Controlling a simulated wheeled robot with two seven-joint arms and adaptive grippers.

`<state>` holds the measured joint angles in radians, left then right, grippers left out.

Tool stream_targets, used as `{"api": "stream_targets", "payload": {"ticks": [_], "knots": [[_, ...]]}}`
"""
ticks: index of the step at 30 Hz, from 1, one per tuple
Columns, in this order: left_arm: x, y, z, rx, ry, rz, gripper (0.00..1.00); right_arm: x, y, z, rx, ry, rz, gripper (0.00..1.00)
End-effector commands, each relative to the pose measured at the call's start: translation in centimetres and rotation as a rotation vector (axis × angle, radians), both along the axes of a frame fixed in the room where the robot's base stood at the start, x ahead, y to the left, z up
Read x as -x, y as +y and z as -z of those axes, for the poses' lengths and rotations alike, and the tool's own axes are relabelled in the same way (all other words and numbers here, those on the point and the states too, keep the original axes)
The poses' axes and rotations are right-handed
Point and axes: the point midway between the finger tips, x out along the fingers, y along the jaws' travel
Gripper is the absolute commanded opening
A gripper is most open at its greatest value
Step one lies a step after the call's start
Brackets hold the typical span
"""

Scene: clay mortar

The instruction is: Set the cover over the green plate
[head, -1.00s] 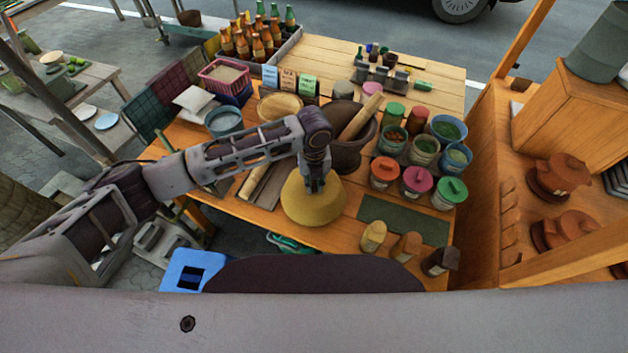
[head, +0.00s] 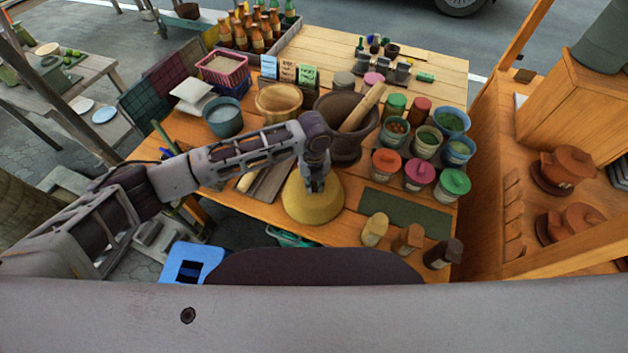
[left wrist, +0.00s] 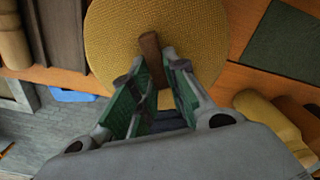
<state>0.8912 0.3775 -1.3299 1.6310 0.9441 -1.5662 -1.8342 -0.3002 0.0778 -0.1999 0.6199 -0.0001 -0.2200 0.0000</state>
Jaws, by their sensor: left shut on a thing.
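The cover (head: 313,207) is a yellow woven dome near the front edge of the wooden table, in front of the mortar. My left gripper (head: 314,184) is above it. In the left wrist view, the left gripper (left wrist: 152,66) is shut on the cover's brown handle (left wrist: 150,46), and the woven top of the cover (left wrist: 195,30) spreads around it. The green plate is not seen in either view. Whether it lies under the cover, and whether the cover touches the table, I cannot tell. My right gripper is not in view.
A dark mortar (head: 347,150) with a pestle (head: 362,107) stands behind the cover. Several lidded jars (head: 419,173) and a dark green mat (head: 405,212) are to the right. Small bottles (head: 408,238) stand at the front right. Brown boards (head: 268,180) lie left of the cover.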

Motion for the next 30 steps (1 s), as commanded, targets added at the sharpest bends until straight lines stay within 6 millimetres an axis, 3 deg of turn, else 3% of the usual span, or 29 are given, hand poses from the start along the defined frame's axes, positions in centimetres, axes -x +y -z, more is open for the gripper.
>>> {"api": "stream_targets", "payload": {"ticks": [14, 15, 20, 30], "knots": [[-0.01, -0.02, 0.03, 0.001, 0.0, 0.0, 0.0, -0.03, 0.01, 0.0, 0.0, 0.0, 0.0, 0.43], [0.0, -0.02, 0.03, 0.001, 0.0, 0.0, 0.21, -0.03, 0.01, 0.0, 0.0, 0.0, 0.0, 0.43], [0.0, -0.02, 0.04, 0.0, 0.0, 0.0, 0.41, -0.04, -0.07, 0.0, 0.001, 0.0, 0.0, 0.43], [0.01, 0.01, 0.02, 0.0, 0.001, 0.0, 0.41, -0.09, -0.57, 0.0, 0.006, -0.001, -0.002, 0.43]]}}
